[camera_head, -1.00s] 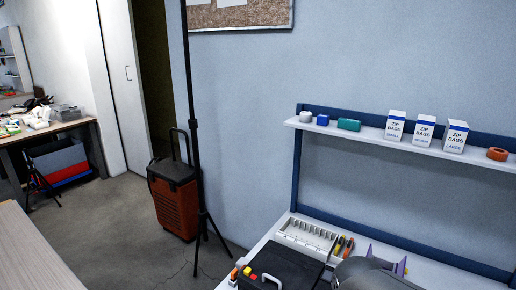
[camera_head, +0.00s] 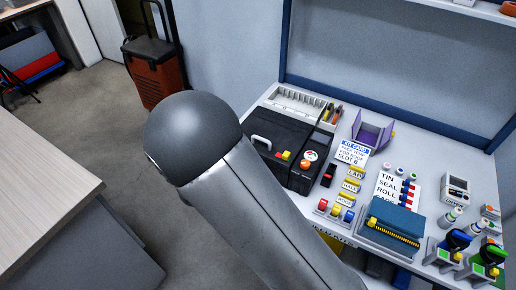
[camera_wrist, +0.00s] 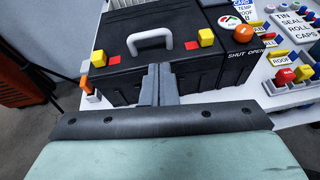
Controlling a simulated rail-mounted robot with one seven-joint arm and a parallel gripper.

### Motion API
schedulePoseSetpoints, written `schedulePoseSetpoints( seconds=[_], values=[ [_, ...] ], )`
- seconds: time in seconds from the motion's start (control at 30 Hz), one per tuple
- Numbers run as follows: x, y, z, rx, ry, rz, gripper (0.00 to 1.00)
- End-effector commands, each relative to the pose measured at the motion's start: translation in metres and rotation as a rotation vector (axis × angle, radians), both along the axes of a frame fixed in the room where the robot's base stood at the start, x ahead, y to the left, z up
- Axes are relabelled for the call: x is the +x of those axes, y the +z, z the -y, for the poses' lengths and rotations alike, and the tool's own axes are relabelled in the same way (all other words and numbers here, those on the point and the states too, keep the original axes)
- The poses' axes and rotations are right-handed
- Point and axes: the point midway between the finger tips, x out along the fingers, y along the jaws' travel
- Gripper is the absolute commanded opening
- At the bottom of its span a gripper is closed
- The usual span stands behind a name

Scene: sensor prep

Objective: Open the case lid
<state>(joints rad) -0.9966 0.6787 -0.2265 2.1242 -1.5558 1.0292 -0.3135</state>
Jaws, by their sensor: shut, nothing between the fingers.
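The black case (camera_head: 281,128) stands on the left part of the white bench with its lid down. In the wrist view the case (camera_wrist: 125,80) fills the space ahead, with a pale handle (camera_wrist: 150,37), a yellow latch block (camera_wrist: 99,58) on the left and another yellow block (camera_wrist: 206,37) on the right, each beside a red patch. An orange knob (camera_wrist: 243,33) sits at the right, above a "SHUT OPEN" label. My gripper (camera_wrist: 160,72) is shut and empty, pointing at the case front below the handle. Contact cannot be told. In the head view my arm hides the gripper.
A white slotted tray (camera_head: 297,98) lies behind the case. A purple holder (camera_head: 371,132), label cards, coloured buttons and a blue box (camera_head: 392,222) crowd the bench to the right. A wooden table (camera_head: 45,190) stands at left, with open floor between.

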Motion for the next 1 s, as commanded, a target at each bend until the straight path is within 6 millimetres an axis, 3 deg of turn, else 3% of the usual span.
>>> schedulePoseSetpoints(
  seconds=[0.07,0.17,0.63,1.0],
  values=[
    [0.002,-0.008,-0.015,-0.04,0.062,0.001,0.0],
    [0.008,-0.012,-0.017,-0.056,0.084,0.002,0.0],
    [0.071,-0.037,0.02,-0.052,0.079,0.002,0.0],
    [0.085,-0.042,0.027,-0.051,0.081,0.002,0.0]
  ],
)
